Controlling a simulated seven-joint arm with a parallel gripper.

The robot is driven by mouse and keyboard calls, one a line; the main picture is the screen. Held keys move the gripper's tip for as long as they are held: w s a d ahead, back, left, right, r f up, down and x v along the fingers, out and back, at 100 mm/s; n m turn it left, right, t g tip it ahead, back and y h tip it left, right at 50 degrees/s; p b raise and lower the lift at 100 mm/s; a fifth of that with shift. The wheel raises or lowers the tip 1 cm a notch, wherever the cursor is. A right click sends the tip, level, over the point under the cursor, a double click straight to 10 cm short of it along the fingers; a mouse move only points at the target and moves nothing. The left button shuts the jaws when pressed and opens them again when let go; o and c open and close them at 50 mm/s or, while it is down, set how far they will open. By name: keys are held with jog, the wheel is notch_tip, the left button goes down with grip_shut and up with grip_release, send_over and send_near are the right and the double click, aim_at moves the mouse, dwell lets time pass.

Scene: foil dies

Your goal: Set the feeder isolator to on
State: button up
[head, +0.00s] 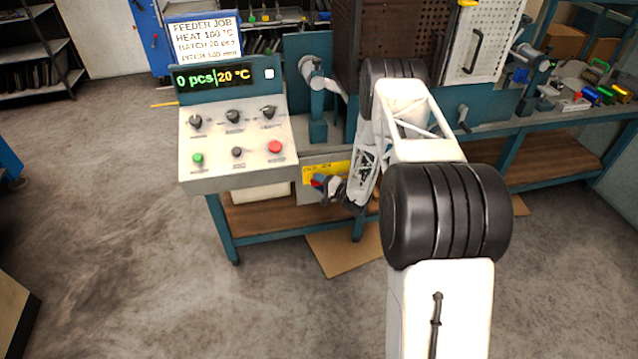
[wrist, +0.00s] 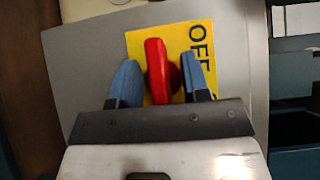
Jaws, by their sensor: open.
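The feeder isolator is a red handle (wrist: 157,72) on a yellow plate (wrist: 181,36), fixed to a grey panel (wrist: 88,60). In the wrist view the handle stands upright, and the plate's visible word OFF reads sideways to its right. My gripper (wrist: 158,62) is open, with one blue finger on each side of the handle. Whether either finger touches it I cannot tell. In the head view the yellow plate (head: 332,169) shows below the bench top, and my gripper (head: 320,186) is at its lower left, partly hiding it.
A control console (head: 238,150) with knobs, buttons and a display reading 0 pcs and 20 °C stands above and left of the isolator. The bench top edge lies above my gripper, and a wooden lower shelf (head: 265,215) lies below. The floor in front is open.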

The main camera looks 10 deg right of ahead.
jog(key=shift+c, duration=0.3)
grip_shut()
jog(key=shift+m, duration=0.3)
jog(key=m+t, duration=0.2)
jog(key=m+t+y, duration=0.1)
jog(key=m+t, duration=0.2)
jog(key=shift+f+m+y, duration=0.1)
jog(key=shift+m+y, duration=0.2)
jog(key=m+t+h, duration=0.1)
jog(key=m+t, duration=0.1)
jog(key=m, duration=0.1)
jog(key=m+t+h, duration=0.2)
jog(key=m, duration=0.1)
jog(key=m+t+h, duration=0.1)
jog(key=m+t, duration=0.1)
jog(key=m, duration=0.2)
jog(key=shift+h, duration=0.3)
jog(key=shift+m+t, duration=0.3)
jog(key=shift+m, duration=0.1)
jog(key=shift+h, duration=0.4)
jog(key=shift+o, duration=0.3)
grip_release()
